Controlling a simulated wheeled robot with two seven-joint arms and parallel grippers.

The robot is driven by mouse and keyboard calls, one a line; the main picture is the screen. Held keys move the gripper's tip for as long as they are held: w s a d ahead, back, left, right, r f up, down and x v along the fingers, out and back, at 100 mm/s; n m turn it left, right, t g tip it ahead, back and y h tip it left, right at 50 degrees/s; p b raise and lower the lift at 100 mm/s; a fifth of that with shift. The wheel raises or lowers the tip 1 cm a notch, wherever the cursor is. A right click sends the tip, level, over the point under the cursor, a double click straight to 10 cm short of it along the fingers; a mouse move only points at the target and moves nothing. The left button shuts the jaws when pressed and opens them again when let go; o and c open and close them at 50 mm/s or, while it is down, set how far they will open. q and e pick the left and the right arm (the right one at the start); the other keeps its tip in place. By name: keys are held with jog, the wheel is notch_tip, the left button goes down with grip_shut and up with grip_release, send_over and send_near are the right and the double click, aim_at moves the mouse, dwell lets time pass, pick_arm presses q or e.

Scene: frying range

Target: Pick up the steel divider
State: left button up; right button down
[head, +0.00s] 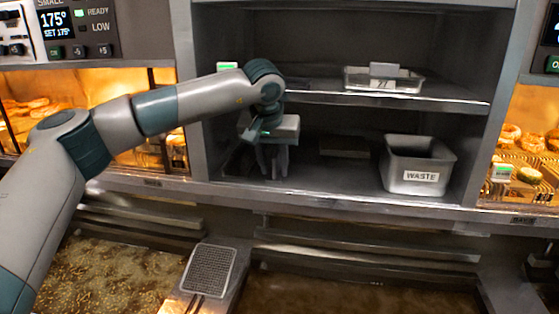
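My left arm reaches in from the left, and my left gripper (274,174) points down inside the lower shelf bay, at its left side. The fingers are small and dark, and I cannot tell whether they are apart or shut on something. I cannot surely pick out the steel divider. Dark shapes beside and behind the gripper are partly hidden by it. A flat dark piece (344,148) lies farther back on the lower shelf, to the right of the gripper and apart from it. My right gripper is not in view.
A steel waste bin (418,176) stands at the right of the lower shelf. A shallow labelled tray (410,83) sits on the upper shelf, above the gripper's height. A mesh skimmer (209,270) rests between the fryer vats in front. Lit food cabinets flank the shelves.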

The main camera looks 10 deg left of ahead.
pick_arm(q)
grip_shut()
jog(key=shift+r, duration=0.1)
